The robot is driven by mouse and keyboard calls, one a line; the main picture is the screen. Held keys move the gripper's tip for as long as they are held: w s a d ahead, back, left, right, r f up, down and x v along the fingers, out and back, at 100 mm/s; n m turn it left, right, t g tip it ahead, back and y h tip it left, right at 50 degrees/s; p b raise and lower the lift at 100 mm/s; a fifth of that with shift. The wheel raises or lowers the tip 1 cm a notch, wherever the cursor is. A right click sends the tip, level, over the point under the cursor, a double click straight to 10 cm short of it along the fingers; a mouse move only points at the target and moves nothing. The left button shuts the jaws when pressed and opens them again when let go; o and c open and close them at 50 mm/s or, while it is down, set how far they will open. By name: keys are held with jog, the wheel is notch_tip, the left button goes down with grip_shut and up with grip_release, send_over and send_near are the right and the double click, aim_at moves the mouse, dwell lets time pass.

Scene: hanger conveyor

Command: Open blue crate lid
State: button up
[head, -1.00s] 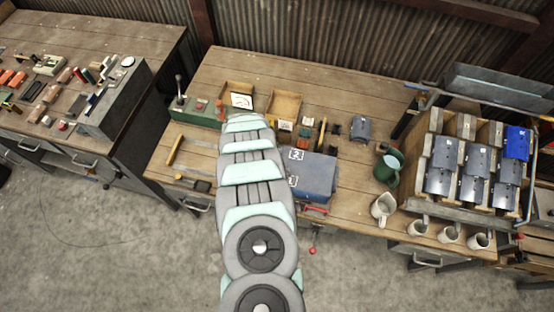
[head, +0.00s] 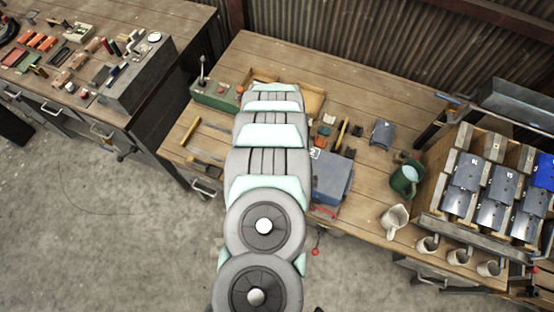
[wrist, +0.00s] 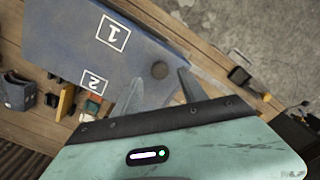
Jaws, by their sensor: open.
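The blue crate (head: 332,180) sits on the wooden bench just right of my arm in the head view, which covers its left part. Its top looks flat and closed. In the head view my gripper is hidden behind my arm.
A green mug (head: 405,178) and a cream pitcher (head: 394,220) stand right of the crate. A rack (head: 440,192) with several blue-grey parts is farther right. Small tools lie behind the crate. A wooden tray (head: 314,101) is partly behind my arm.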

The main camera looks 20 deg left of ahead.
jog(key=shift+f+p, duration=0.35)
jog(key=shift+f, duration=1.9)
jog(key=shift+c, duration=0.2)
grip_shut()
